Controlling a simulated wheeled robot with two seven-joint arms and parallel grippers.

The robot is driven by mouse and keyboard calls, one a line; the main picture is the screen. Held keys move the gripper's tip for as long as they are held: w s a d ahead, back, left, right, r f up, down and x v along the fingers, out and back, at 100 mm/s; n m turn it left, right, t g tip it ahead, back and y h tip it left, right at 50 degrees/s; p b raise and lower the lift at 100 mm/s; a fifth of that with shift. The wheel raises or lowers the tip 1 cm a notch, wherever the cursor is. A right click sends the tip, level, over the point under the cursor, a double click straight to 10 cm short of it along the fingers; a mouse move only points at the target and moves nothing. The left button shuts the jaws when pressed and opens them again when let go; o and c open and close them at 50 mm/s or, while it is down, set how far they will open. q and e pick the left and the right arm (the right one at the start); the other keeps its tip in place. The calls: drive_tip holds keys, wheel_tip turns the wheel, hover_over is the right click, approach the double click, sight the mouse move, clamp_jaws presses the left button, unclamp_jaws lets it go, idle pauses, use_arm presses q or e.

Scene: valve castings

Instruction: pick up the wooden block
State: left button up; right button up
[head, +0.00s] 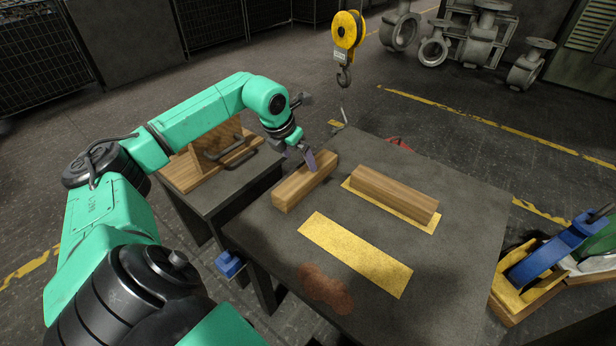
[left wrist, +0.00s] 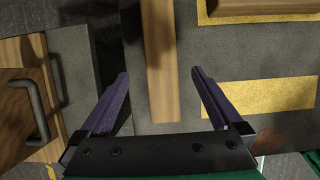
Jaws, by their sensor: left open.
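One wooden block (head: 305,184) lies bare on the dark table near its back left side. A second wooden block (head: 394,192) lies on a yellow rectangle to its right. My left gripper (head: 310,160) is at the top of the first block, pointing down. In the left wrist view the gripper (left wrist: 161,76) is open, and the first block (left wrist: 160,60) runs lengthwise between its two fingers with a gap on each side. I cannot tell how far the fingertips are above or beside the block. The second block (left wrist: 245,8) shows at the top right there. My right gripper is not in view.
A bare yellow rectangle (head: 355,254) lies at the table's front middle, near a reddish stain (head: 325,288). A side table at left holds a wooden piece with a dark handle (head: 233,160). A yellow hoist hook (head: 344,76) hangs behind.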

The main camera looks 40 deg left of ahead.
sight(307, 172)
use_arm(q)
drive_tip(key=x, duration=0.9)
drive_tip(key=shift+w, duration=0.2)
drive_tip(key=shift+r, duration=0.15)
clamp_jaws()
